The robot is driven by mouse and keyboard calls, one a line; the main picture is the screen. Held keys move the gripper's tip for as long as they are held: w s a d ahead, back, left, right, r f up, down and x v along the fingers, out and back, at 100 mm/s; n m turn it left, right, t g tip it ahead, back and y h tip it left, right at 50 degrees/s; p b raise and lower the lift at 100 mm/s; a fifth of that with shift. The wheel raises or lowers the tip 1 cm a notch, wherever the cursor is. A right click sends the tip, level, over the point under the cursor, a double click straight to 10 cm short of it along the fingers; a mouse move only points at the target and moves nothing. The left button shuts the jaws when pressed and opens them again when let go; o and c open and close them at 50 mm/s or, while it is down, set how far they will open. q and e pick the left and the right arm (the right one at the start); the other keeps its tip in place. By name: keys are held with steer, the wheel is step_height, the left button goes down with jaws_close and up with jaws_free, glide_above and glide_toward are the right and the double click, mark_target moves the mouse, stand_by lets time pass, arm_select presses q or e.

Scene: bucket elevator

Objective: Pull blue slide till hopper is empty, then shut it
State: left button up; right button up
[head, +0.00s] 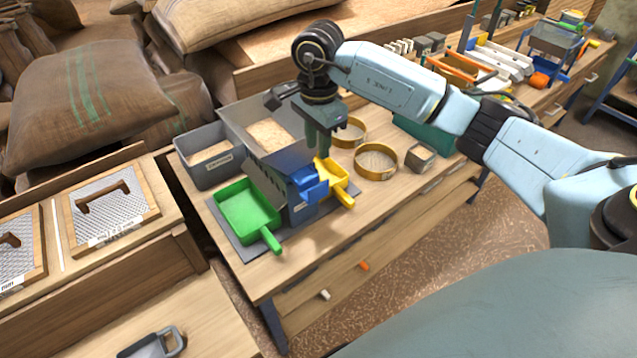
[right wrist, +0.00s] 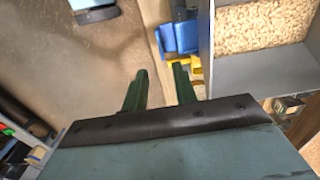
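The blue slide (head: 311,186) sits at the front of the grey device, between the green pan (head: 247,208) and the yellow pan (head: 333,180). The grey hopper (head: 232,122) behind it holds pale grain; in the right wrist view the grain-filled hopper (right wrist: 262,73) is at upper right. The blue slide (right wrist: 180,38) and part of the yellow pan (right wrist: 186,66) show left of it there. My right gripper (head: 318,150) points down just above and behind the slide. In the right wrist view its green fingers (right wrist: 160,72) are apart with nothing between them. My left gripper is out of view.
A grey bin (head: 207,157) stands left of the hopper. Two round brass sieves (head: 376,160) and a small box (head: 420,157) stand on the bench to the right. Framed screens (head: 105,205) lie at left. Sacks (head: 90,108) are piled behind. The bench's front strip is clear.

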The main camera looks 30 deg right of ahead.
mark_target(318, 185)
step_height(318, 185, down, 13)
steer(key=shift+f+p, duration=0.1)
steer(key=shift+p, duration=0.95)
jaws_close()
